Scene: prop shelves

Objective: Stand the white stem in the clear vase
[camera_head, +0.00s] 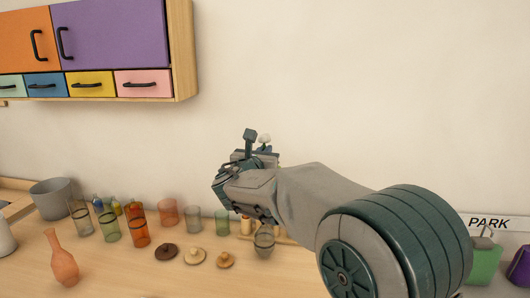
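My gripper (250,142) is raised in front of the wall, above the back of the counter, and is seen from behind my arm. A small whitish tip (265,139) shows right beside the fingers. It may be the head of the white stem, but its lower part is hidden and I cannot tell whether the fingers hold it. A clear greyish glass vessel (264,241) stands upright on the counter below the gripper, partly beside my arm. Another greyish clear glass (80,218) stands at the left. I cannot tell which is the clear vase.
Several tinted glasses stand between them, including an orange one (138,226) and a green one (109,227). A terracotta bottle vase (63,262), grey pot (51,197) and round lids (194,256) are nearby. A wall cabinet (110,35) hangs upper left. A PARK sign (489,222) is at right.

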